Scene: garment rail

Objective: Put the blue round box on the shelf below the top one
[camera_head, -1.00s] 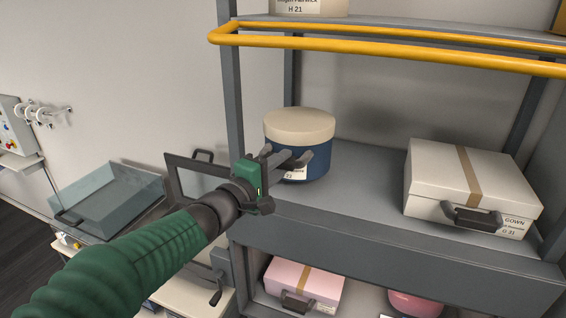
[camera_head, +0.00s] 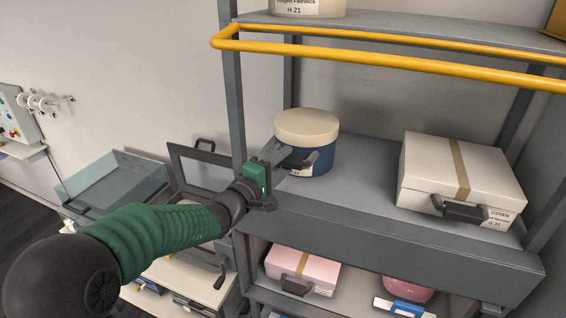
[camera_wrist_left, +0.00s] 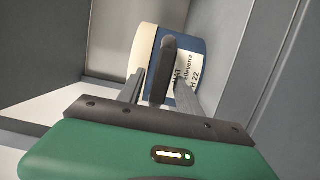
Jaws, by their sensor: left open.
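The blue round box (camera_head: 318,161) with a cream lid stands upright on the grey shelf (camera_head: 375,175) below the top one, near its left end. Its dark handle and white label face my left gripper. My left gripper (camera_head: 285,157) is open in front of the box. In the left wrist view, the box (camera_wrist_left: 196,48) lies beyond the fingers, and its dark handle (camera_wrist_left: 168,68) shows between the two fingers (camera_wrist_left: 160,90), with gaps at the sides. The fingers partly hide the label. My right gripper is not in view.
A cream box (camera_head: 455,175) stands to the right on the same shelf. A yellow rail (camera_head: 400,55) runs across the front above, below the top shelf. A pink box (camera_head: 302,268) is on the shelf beneath. A grey upright (camera_head: 233,110) stands left of the blue box.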

